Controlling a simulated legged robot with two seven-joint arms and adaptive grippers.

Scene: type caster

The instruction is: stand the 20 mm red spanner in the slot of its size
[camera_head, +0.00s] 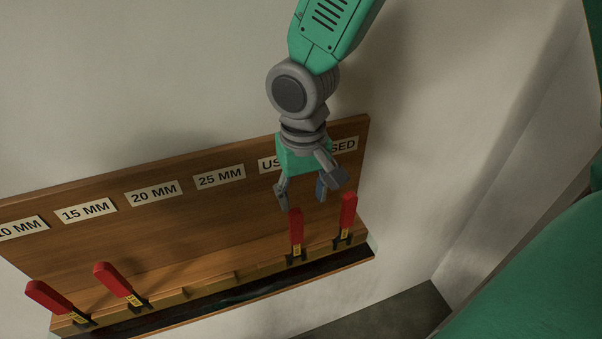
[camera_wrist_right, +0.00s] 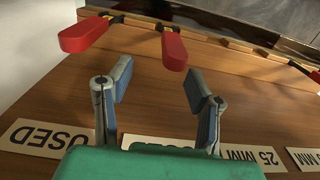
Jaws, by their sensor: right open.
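Several red-handled spanners stand in a wooden rack (camera_head: 190,235). Two stand at the right, below the used labels: one red spanner (camera_head: 296,232) under my right gripper and another red spanner (camera_head: 347,215) to its right. My right gripper (camera_head: 302,192) is open and empty, fingers pointing down just above the first one. In the right wrist view, that spanner's handle (camera_wrist_right: 174,50) shows beyond the fingertips, roughly between them, and the other handle (camera_wrist_right: 85,35) lies left. The yellow size tags are too small to read. The 20 MM label (camera_head: 154,193) has no spanner below it. My left gripper is not in view.
Two more red spanners stand at the left, a far-left one (camera_head: 55,300) and one beside it (camera_head: 118,281), both leaning. The 25 MM label (camera_head: 219,177) also has no spanner below it. A pale wall (camera_head: 430,150) rises behind the rack.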

